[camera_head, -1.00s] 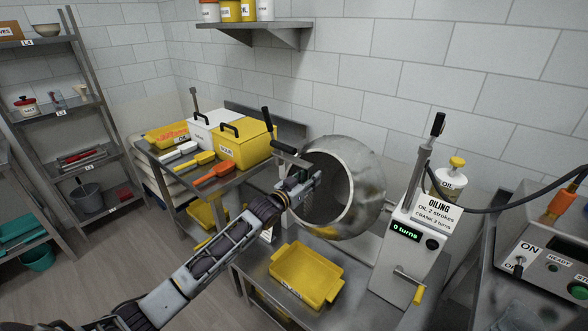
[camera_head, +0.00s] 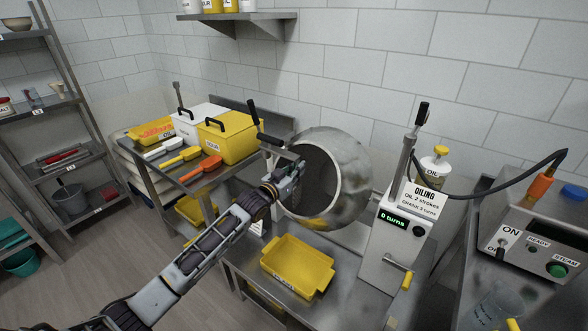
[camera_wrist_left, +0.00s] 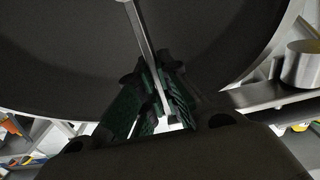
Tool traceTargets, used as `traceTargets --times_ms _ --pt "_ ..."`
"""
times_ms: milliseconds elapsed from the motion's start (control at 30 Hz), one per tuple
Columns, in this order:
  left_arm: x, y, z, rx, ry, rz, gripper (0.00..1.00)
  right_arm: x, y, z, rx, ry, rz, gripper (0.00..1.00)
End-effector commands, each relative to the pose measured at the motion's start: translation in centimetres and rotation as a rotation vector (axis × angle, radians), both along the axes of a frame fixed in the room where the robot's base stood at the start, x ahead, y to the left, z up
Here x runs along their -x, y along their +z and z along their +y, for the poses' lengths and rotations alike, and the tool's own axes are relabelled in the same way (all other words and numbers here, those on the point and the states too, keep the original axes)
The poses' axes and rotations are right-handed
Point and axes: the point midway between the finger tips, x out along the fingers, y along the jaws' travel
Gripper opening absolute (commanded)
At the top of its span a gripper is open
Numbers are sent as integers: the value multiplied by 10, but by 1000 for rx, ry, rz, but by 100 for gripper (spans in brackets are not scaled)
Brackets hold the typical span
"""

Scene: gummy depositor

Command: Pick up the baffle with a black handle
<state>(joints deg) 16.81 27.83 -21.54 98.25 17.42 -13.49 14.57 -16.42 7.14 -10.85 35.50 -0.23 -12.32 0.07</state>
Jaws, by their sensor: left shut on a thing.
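My left gripper (camera_head: 290,173) is at the left rim of the round drum (camera_head: 350,150), in front of its dark opening. In the left wrist view its green-padded fingers (camera_wrist_left: 155,98) are shut on a thin grey metal bar (camera_wrist_left: 140,28), with the dark drum mouth behind. A short black handle (camera_head: 272,139) shows just above and left of the gripper; I cannot tell for certain that it belongs to the gripped bar, which seems to be the baffle. A separate upright black-gripped lever (camera_head: 254,112) stands just behind. My right gripper is not in view.
A yellow tray (camera_head: 297,265) lies on the steel bench below the drum. A side table at left holds a yellow box (camera_head: 227,138), a white box (camera_head: 193,122) and scoops. The oiling stand (camera_head: 394,235) is right of the drum, with a control panel (camera_head: 530,245) farther right.

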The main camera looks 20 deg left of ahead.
Motion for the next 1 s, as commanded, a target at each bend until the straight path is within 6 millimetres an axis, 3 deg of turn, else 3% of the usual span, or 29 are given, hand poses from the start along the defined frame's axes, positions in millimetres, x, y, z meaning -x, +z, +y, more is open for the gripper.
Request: traceTargets --times_ms 367,800,1000 --pt "-1 44 0 -1 0 -6 0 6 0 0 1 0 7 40" --pt "0 131 1 -1 1 -7 0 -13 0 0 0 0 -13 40" --pt "0 160 1 0 1 -5 0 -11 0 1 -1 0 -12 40"
